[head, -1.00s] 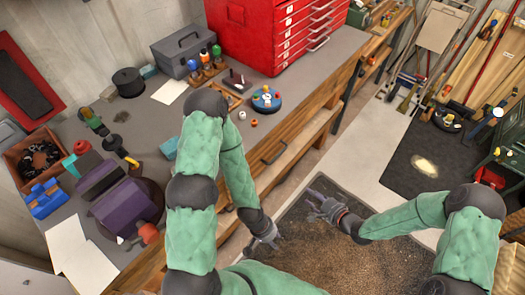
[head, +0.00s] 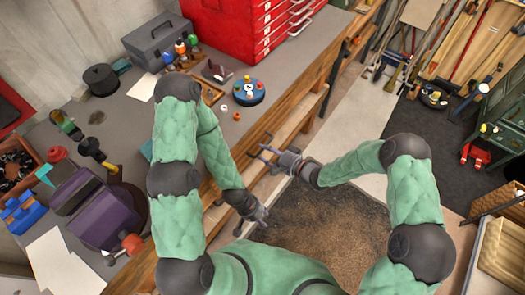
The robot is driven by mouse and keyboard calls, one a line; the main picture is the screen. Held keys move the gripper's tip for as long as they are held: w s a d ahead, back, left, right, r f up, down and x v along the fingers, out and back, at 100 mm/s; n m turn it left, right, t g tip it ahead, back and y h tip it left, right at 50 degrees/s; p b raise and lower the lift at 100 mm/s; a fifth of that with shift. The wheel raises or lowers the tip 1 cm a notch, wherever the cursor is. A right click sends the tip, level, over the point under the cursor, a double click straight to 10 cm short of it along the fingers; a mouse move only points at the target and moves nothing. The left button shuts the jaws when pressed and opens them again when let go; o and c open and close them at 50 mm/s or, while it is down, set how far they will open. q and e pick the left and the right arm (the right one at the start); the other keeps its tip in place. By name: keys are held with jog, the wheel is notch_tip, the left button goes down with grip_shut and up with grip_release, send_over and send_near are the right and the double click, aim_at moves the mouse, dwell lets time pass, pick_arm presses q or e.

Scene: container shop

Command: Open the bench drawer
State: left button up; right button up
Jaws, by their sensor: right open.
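The bench drawer (head: 285,118) is a wooden front along the right-hand edge of the grey-topped workbench (head: 205,115). It looks flush with the bench. Its dark handle (head: 268,137) shows just above my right gripper. My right gripper (head: 262,154) is open, with its fingers pointing left toward the drawer front, close to the handle. I cannot tell whether the fingers touch the handle or the wood. My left gripper (head: 263,221) hangs lower, in front of the bench and apart from the drawer. Its fingers are too small and dark to read.
A red drawer cabinet (head: 245,25), a grey toolbox (head: 160,40), a round blue tray (head: 249,91) and a purple-jawed vise (head: 100,215) stand on the bench. A brown mat (head: 325,215) covers the floor before it. Tools lean at the upper right.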

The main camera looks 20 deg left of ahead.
jog(key=shift+x, duration=0.9)
grip_shut()
jog(key=shift+d, duration=0.1)
